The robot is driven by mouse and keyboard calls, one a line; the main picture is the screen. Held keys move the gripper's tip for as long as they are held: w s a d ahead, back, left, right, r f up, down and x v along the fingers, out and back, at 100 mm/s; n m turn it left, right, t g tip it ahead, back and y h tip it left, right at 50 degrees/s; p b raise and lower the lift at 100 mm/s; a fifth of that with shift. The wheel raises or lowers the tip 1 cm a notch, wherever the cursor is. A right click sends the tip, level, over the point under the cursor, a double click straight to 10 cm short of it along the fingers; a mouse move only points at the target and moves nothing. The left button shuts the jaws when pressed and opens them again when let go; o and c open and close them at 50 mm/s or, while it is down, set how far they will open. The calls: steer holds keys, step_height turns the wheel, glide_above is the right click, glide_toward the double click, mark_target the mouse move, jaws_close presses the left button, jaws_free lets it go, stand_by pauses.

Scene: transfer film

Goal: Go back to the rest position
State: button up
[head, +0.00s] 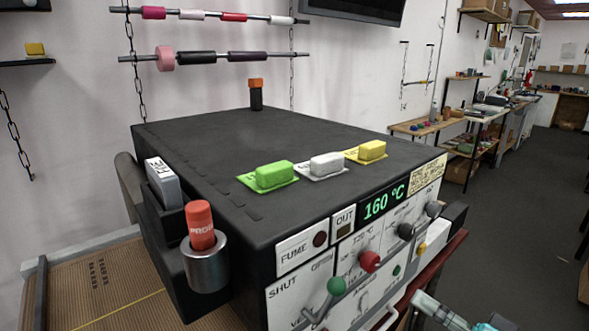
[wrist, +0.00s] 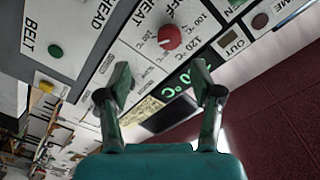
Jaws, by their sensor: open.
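My gripper (wrist: 160,82) is open and empty, its two fingers apart in front of the machine's control panel in the wrist view. In the head view a part of my arm (head: 440,313) shows at the bottom right, in front of the panel's lower right. The dark machine (head: 200,150) stands in the middle. Its panel has a green-knobbed lever (head: 336,286), a red knob (head: 369,261), also in the wrist view (wrist: 169,37), and a dark knob (head: 405,231).
Green (head: 270,177), white (head: 325,164) and yellow (head: 371,150) blocks lie on the machine's top, with an orange-capped bottle (head: 256,95) behind. A red cylinder (head: 200,225) stands in a metal cup at its left. Open floor (head: 520,210) lies at the right.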

steer(key=s+a+f+m+h, duration=0.25)
steer(key=s+f+h, duration=0.25)
steer(key=f, duration=0.6)
steer(key=s+a+f+m+h, duration=0.1)
steer(key=s+f+m+h, duration=0.3)
steer(key=f, duration=0.7)
steer(key=s+a+f+n+h, duration=0.1)
steer(key=s+a+n, duration=0.2)
steer(key=s+n, duration=0.6)
steer(key=s, duration=1.6)
steer(key=shift+f, duration=0.2)
steer(key=shift+a, duration=0.1)
